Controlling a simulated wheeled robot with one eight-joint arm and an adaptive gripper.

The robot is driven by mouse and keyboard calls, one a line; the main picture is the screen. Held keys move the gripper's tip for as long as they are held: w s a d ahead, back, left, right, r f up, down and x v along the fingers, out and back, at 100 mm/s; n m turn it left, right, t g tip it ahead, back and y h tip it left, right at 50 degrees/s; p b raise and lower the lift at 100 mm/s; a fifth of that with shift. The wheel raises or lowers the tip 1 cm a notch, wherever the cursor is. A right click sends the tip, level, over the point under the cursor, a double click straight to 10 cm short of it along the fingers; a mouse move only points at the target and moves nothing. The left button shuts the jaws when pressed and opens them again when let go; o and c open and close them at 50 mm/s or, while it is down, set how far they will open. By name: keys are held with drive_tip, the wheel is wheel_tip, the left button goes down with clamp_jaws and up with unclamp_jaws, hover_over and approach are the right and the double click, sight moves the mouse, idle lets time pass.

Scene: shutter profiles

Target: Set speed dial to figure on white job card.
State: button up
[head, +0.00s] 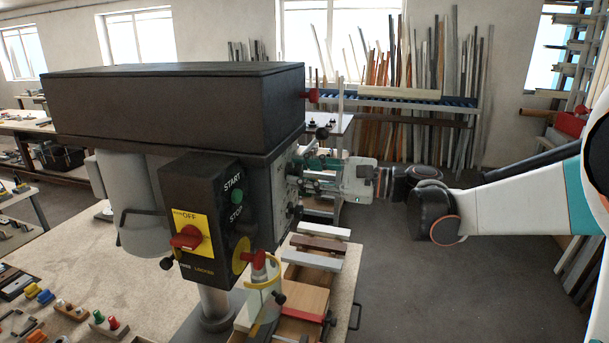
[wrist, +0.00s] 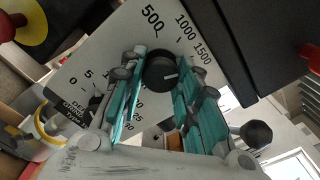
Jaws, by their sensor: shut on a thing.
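The speed dial is a round black knob (wrist: 160,72) with a pale pointer line, on a pale panel (wrist: 105,45) in the wrist view. Printed figures 500, 1000 and 1500 curve above and to its right; figures below are partly hidden by my fingers. The pointer line points roughly right in the picture; its exact reading is unclear. My gripper (wrist: 161,88) has its teal fingers on both sides of the knob, shut on it. In the head view my gripper (head: 318,168) is at the right face of the drill machine (head: 180,110); the dial is hidden there. I cannot make out a white job card.
The machine's front box has a green START button (head: 237,196) and a red switch (head: 187,237) on yellow. A round-ended black lever (wrist: 256,134) is close to my right finger. The workbench (head: 110,265) holds small parts at left. Open floor (head: 420,290) lies at right.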

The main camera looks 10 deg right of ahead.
idle(0.4)
drive_tip(key=o, duration=1.1)
drive_tip(key=shift+c, duration=0.2)
drive_tip(key=shift+d, duration=0.1)
drive_tip(key=v, duration=1.2)
drive_tip(key=shift+f, duration=0.1)
